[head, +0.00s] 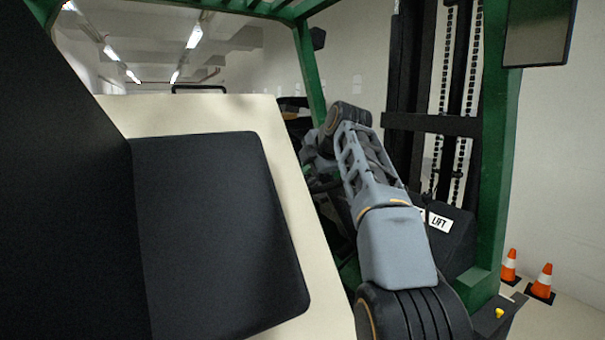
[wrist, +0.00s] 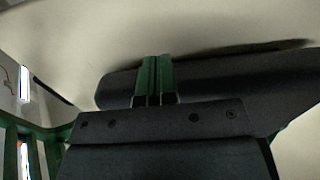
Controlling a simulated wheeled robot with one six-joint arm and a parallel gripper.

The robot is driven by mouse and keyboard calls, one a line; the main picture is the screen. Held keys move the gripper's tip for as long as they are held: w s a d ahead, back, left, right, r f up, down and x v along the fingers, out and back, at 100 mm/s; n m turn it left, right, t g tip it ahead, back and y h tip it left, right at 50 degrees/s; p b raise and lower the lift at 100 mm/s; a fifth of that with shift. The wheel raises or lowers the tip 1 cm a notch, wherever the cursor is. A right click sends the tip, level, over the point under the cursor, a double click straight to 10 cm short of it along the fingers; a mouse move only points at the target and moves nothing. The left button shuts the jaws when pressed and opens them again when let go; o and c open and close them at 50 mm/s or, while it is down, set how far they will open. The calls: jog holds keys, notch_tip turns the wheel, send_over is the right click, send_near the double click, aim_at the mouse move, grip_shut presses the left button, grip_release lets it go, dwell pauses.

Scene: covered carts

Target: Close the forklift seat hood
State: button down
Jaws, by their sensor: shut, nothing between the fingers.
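The forklift seat hood (head: 318,250) is a cream panel carrying a black seat, whose cushion (head: 215,230) and backrest (head: 60,190) face me. The hood stands raised and steeply tilted in the head view. My arm reaches past its right side, and my gripper is hidden from the head view. In the wrist view my gripper (wrist: 154,82) has its two narrow fingers together, with nothing between them. A dark padded shape (wrist: 220,82) and a cream surface (wrist: 150,30) lie beyond the fingertips. I cannot tell whether the fingers touch either one.
The green forklift frame (head: 495,200) rises on the right, with the black mast and chains (head: 448,90) behind it. Two orange cones (head: 541,282) stand on the floor at far right. A dark mirror or panel (head: 538,32) hangs at top right.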

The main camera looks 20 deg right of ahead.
aim_at(289, 190)
jog(key=p+x, duration=0.2)
jog(key=x, duration=1)
jog(key=shift+w+a+f, duration=0.1)
jog(key=shift+w+f, duration=0.05)
jog(key=shift+f, duration=0.05)
jog(key=p+x, duration=0.2)
jog(key=x, duration=0.5)
jog(key=shift+w+f, duration=0.1)
jog(key=shift+w, duration=0.1)
jog(key=shift+s+r, duration=0.2)
jog(key=shift+s, duration=0.1)
